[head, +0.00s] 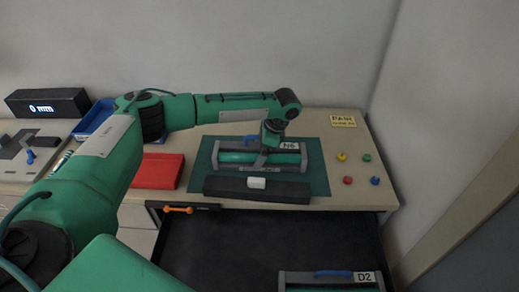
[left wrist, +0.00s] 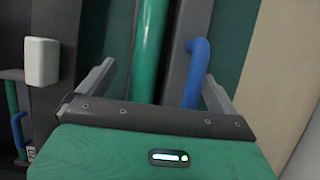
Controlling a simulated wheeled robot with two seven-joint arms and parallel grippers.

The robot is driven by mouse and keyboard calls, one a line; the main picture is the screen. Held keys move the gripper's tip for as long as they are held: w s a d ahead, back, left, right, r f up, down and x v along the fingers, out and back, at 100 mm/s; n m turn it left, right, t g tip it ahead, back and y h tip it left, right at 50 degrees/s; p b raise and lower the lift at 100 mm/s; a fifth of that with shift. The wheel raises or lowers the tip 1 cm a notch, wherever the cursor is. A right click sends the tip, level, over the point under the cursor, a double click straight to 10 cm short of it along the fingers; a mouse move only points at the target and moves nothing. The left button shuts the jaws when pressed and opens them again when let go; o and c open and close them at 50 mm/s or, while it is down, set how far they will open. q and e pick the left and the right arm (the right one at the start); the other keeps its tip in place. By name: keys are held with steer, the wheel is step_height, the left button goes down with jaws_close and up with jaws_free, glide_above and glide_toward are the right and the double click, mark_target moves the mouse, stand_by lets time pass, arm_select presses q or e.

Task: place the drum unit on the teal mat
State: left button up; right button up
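My left gripper (head: 262,160) is right over this unit, pointing down. In the left wrist view its fingers (left wrist: 155,88) are spread, with the green roller (left wrist: 150,45) and blue handle (left wrist: 196,70) beyond them; I cannot tell whether they touch. A second similar unit (head: 330,280), labelled D2, sits in the open drawer, partly cut off by the picture edge. My right gripper is out of view.
A dark bar (head: 225,187) with a white block (head: 257,183) lies along the mat's front edge. A red case (head: 157,171) is left of the mat; several coloured knobs (head: 367,157) and a yellow sign (head: 342,121) are right. The drawer (head: 240,245) has bare floor left of D2.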

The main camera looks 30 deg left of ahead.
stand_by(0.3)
arm_select(q)
steer(key=shift+w+d+r, duration=0.1)
steer(key=shift+r, duration=0.25)
steer(key=b+v, duration=0.2)
steer(key=v, duration=0.9)
steer(key=shift+r, duration=0.25)
